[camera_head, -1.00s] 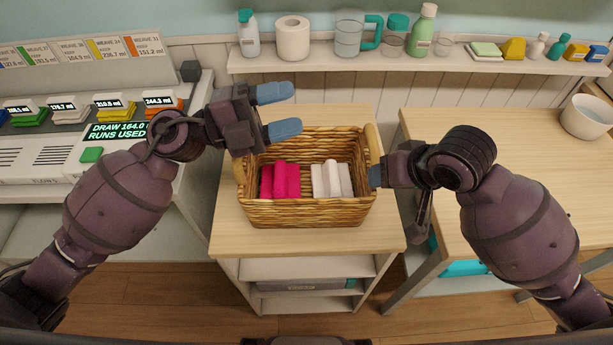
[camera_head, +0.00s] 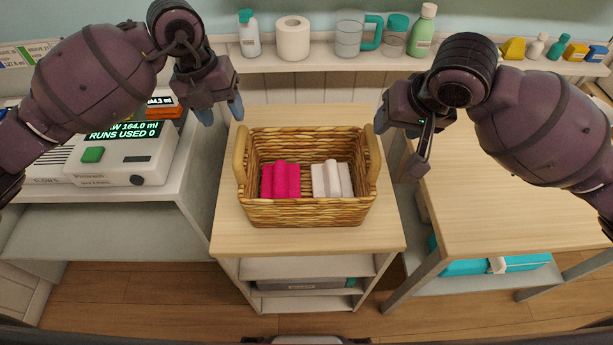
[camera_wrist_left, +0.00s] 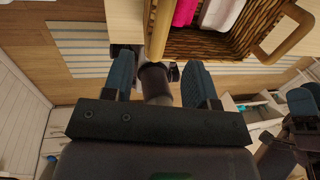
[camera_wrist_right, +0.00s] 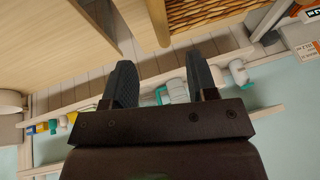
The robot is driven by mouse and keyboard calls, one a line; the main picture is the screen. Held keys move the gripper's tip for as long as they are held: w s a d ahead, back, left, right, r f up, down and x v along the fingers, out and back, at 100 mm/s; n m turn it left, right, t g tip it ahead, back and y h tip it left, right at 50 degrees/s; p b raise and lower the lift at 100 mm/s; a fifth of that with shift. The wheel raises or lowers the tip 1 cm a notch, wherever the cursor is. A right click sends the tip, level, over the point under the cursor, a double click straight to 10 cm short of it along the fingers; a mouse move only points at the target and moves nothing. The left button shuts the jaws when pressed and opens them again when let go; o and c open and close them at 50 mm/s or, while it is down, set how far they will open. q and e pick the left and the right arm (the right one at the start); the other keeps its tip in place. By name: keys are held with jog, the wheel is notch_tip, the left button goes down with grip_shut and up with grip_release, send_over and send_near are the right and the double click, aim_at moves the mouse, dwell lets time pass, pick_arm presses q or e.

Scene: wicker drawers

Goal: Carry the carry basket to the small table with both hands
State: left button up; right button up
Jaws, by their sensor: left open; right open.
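The wicker carry basket (camera_head: 306,213) stands upright on the small wooden table (camera_head: 235,235) in the middle of the head view. It holds pink rolls (camera_head: 281,181) on the left and white rolls (camera_head: 332,181) on the right. A handle rises at each side. My left gripper (camera_head: 222,112) is open and empty, above and left of the basket's left handle (camera_head: 240,155). My right gripper (camera_head: 398,142) is open and empty, just right of the right handle (camera_head: 374,155). Part of the basket also shows in the left wrist view (camera_wrist_left: 205,44) and the right wrist view (camera_wrist_right: 200,12).
A shelf (camera_head: 300,64) with bottles and a paper roll runs along the back wall. A dispensing machine (camera_head: 125,150) stands on the left counter. A larger wooden table (camera_head: 500,190) is at the right, with a narrow gap between it and the basket's table.

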aim_at(238, 141)
pick_arm(q)
jog(key=f, duration=0.3)
jog(key=d+f, duration=0.1)
jog(key=f, duration=0.3)
jog(key=d+f, duration=0.1)
jog(key=f, duration=0.2)
jog(key=shift+d+f, duration=0.1)
jog(key=shift+f, duration=0.25)
pick_arm(e)
jog(key=x, duration=1)
jog(key=shift+w+f, duration=0.2)
jog(key=shift+f, duration=0.15)
pick_arm(q)
grip_shut()
pick_arm(e)
grip_shut()
